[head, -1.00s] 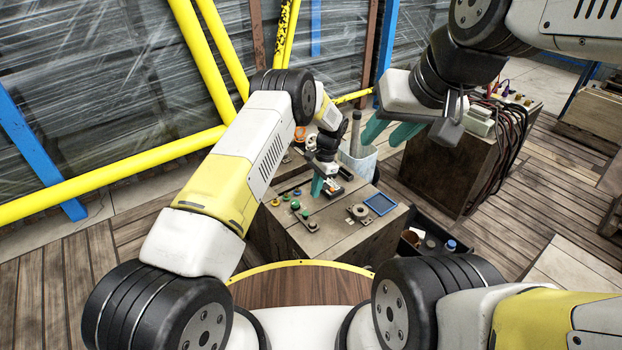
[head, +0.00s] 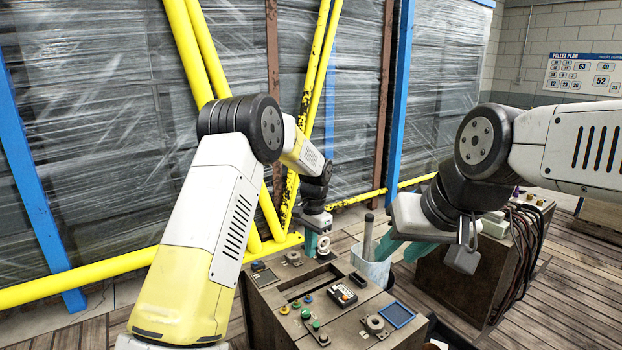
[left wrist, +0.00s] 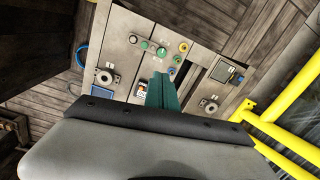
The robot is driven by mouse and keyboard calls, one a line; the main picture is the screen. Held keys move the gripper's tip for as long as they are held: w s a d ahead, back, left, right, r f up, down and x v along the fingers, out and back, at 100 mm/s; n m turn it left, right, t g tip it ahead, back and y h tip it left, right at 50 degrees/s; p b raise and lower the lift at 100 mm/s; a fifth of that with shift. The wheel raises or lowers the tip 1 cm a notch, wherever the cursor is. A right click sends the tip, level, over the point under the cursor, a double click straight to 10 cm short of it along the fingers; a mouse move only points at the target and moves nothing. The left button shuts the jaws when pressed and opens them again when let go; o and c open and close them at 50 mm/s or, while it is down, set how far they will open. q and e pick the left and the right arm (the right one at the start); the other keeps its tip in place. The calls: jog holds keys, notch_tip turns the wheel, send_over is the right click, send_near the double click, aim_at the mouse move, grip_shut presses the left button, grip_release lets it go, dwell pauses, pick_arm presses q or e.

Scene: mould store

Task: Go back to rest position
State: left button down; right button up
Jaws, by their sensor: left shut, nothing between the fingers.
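My right gripper (head: 402,248) is at the right, near the grey-white bucket (head: 372,272). Its two teal fingers stand apart with nothing seen between them.
The box top carries coloured buttons (head: 306,314), a black-framed device (head: 343,295) and a blue-framed pad (head: 397,315). A second box with cables (head: 490,265) stands at the right. Yellow rails (head: 85,277) and wrapped racks (head: 120,130) close off the back.

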pick_arm(q)
jog(key=s+a+r+n+t+h, duration=0.1)
jog(key=s+a+r, duration=0.25)
jog(key=r, duration=0.25)
jog(key=s+a+r+n+t, duration=0.1)
jog(key=s+a+r+n, duration=0.15)
jog(key=s+r, duration=0.35)
jog(key=s+a+r+n+t+h, duration=0.1)
jog(key=s+a+r, duration=0.25)
jog(key=r, duration=0.35)
jog(key=s+a+r+n+t, duration=0.1)
jog(key=s+a+n, duration=0.1)
jog(key=s, duration=0.8)
jog(key=s+a+r+n+t, duration=0.2)
jog(key=s, duration=0.8)
jog(key=shift+a+r+h, duration=0.2)
jog(key=shift+a+h, duration=0.1)
jog(key=shift+h, duration=0.1)
jog(key=shift+s, duration=0.1)
